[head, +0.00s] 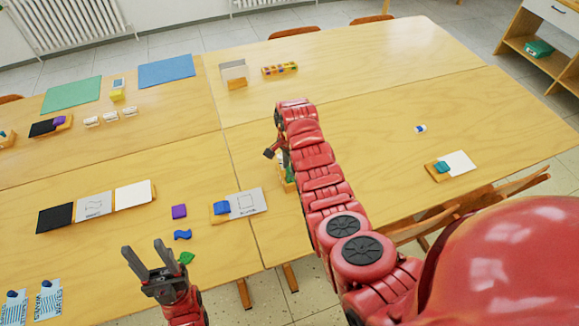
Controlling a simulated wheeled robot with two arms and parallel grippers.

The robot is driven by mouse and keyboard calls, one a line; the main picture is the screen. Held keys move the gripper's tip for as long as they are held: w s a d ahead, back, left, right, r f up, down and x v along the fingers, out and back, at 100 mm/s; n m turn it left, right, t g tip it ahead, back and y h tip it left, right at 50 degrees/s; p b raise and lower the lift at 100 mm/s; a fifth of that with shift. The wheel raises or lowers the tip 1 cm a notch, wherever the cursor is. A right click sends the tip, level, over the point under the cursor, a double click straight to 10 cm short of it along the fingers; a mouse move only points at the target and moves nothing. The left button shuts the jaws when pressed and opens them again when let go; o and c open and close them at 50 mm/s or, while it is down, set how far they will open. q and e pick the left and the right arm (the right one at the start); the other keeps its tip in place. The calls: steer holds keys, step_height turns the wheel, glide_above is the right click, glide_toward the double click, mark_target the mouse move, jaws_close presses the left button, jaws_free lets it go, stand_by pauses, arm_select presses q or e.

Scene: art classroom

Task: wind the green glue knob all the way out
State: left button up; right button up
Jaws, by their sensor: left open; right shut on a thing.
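A small wooden holder with green and white parts (289,183) stands on the near right table, mostly hidden behind my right arm. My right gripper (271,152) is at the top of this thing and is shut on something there. A bit of green shows next to it, which looks like the green glue knob (286,158). The arm covers most of the grip, so how far out the knob stands cannot be told. My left gripper (143,247) is open and empty, above the front of the left table.
Near my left gripper lie a green piece (186,258), a blue piece (182,235) and a purple block (179,211). A blue block on a wooden pad (220,209) sits beside a white card (247,202). The right table (365,130) has wide free room.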

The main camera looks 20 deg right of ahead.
steer(key=shift+m+p, duration=1.35)
steer(key=shift+m, duration=1.65)
steer(key=shift+r+m, duration=0.1)
steer(key=shift+m, duration=1)
steer(key=o, duration=1.4)
steer(key=shift+o, duration=0.2)
